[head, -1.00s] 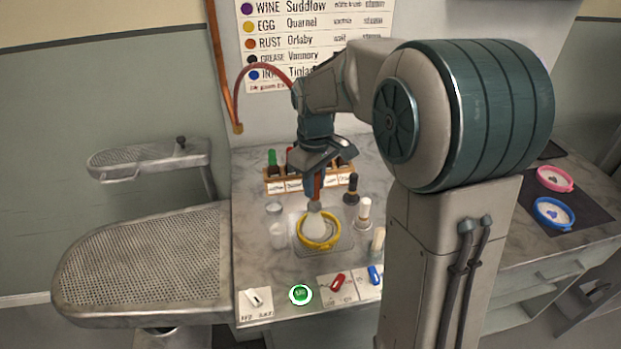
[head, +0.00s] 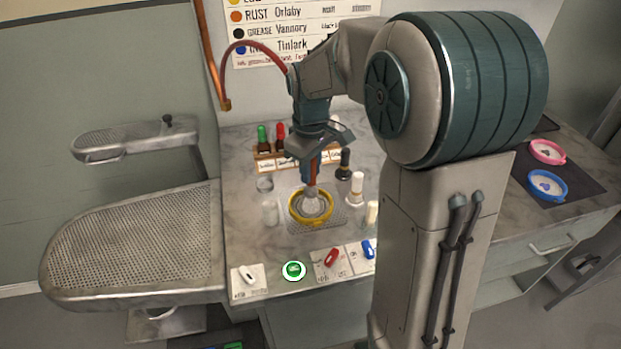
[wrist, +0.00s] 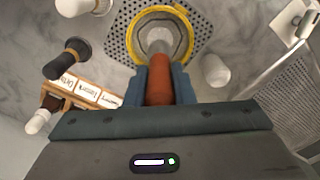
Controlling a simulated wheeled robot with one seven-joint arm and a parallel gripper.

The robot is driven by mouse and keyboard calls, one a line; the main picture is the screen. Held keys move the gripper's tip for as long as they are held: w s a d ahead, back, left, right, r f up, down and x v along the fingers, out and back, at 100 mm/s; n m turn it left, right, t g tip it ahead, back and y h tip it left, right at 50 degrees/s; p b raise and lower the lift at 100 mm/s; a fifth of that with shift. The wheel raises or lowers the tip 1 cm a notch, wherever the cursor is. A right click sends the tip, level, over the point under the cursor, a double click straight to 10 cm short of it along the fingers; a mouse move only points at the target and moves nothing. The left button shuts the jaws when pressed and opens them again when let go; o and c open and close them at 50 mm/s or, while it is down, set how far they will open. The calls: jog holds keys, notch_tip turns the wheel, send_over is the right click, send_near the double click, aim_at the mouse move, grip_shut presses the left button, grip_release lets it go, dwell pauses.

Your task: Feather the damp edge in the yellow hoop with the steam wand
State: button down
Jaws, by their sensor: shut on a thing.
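My gripper (head: 311,175) is shut on the steam wand, whose copper-red body (wrist: 158,86) shows between the two fingers in the wrist view. The wand points down over the yellow hoop (head: 294,213), and a pale, blurred patch like steam shows at its tip. The yellow hoop also shows in the wrist view (wrist: 189,38), lying on a perforated metal plate (wrist: 118,40). The cloth inside the hoop is partly hidden by the wand tip and the pale patch, so I cannot make out the damp edge.
A wooden rack of bottles (head: 262,152) stands behind the hoop. A black-topped brush (head: 344,165), a white-topped one (head: 356,188) and a clear glass (head: 270,213) stand close by. Pink (head: 547,151) and blue (head: 530,188) hoops lie at right. A perforated ironing board (head: 130,245) is at left.

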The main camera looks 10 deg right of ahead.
jog(key=shift+r, duration=0.15)
jog(key=d+r+p, duration=0.4)
jog(key=r+p, duration=0.2)
jog(key=p, duration=0.4)
notch_tip(320, 180, down, 6)
jog(key=b, duration=0.4)
jog(key=shift+f+b, duration=0.15)
jog(key=shift+b, duration=0.15)
jog(key=shift+w, duration=0.15)
jog(key=shift+w+a+p, duration=0.15)
jog(key=shift+w+a, duration=0.05)
jog(key=shift+w, duration=0.35)
jog(key=shift+w+a+p, duration=0.15)
jog(key=shift+w+a, duration=0.05)
jog(key=shift+w, duration=0.35)
jog(key=shift+a, duration=0.1)
